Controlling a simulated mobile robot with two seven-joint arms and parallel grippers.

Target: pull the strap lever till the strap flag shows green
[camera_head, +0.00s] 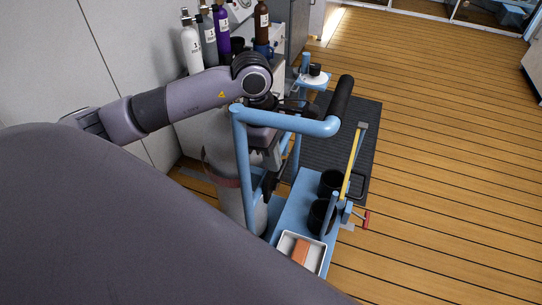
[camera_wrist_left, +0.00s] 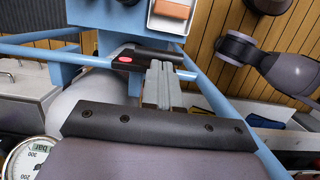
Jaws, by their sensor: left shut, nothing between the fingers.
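A black strap buckle or lever piece (camera_wrist_left: 150,58) shows in the left wrist view, across the front of the pale grey cylinder (camera_wrist_left: 95,92). A small red flag (camera_wrist_left: 125,60) sits at its left end; I see no green on it. My left gripper (camera_wrist_left: 159,66) is shut and empty, with its fingertips at the right part of the black piece. Whether they touch it I cannot tell. In the head view, the left gripper (camera_head: 269,182) is beside the cylinder (camera_head: 222,150), inside the blue cart frame. The lever and flag are hidden there. My right gripper is not in view.
The blue cart (camera_head: 285,125) has a black-gripped handle (camera_head: 342,98) close to my left arm. Its base carries black cups (camera_head: 321,216) and a white tray (camera_head: 286,243) with an orange block (camera_head: 301,250). Labelled bottles (camera_head: 192,45) stand behind. Wooden floor at right is clear.

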